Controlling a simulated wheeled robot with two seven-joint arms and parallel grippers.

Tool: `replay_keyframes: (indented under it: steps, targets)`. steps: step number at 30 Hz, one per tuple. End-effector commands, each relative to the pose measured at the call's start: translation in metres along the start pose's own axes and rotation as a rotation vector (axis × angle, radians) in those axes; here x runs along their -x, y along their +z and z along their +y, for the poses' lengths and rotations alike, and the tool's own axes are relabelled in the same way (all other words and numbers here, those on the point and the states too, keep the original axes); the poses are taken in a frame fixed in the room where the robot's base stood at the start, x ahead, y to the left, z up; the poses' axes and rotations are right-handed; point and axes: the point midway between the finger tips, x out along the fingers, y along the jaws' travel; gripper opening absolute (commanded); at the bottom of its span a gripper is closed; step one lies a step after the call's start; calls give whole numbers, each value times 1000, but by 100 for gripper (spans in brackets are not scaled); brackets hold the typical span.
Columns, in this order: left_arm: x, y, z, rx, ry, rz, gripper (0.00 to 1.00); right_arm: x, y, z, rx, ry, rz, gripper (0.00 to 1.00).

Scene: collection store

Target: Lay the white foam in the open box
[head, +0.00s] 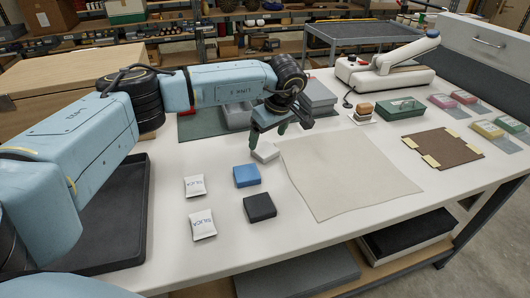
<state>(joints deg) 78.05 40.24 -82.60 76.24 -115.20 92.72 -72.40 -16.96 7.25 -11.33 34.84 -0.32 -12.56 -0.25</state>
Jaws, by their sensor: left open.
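The white foam (265,153) is a small pale block on the white table, left of a large cream sheet. My left gripper (267,136) is open just above the foam, its two fingers pointing down. I cannot tell whether the fingertips touch the foam. A grey open box (238,118) stands on a green mat behind the gripper, partly hidden by my left arm. Another grey box shape (318,96) stands to its right, partly behind the gripper's wrist. My right gripper is not in view.
A blue block (247,176), a black block (260,207) and two white silica packets (195,186) lie in front of the foam. The cream sheet (345,175) lies flat to the right. A green box (400,109) and a brown board (441,148) lie farther right.

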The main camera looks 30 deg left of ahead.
Motion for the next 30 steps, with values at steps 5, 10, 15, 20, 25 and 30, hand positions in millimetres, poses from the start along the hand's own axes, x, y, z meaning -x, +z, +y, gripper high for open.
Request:
replay_keyframes:
  steps: [5,10,15,20,25,30]
  targets:
    - [-26,6,-2,-1,-4,-2,82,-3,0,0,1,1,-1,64]
    - [-46,6,-2,1,-1,-1,82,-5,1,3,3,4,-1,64]
    - [-46,6,-2,0,0,-1,82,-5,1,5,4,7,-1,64]
    - [-46,6,-2,0,0,-1,66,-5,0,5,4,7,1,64]
    - [-46,6,-2,0,0,-1,44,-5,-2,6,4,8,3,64]
    - [-46,6,-2,0,0,-1,34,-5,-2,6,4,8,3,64]
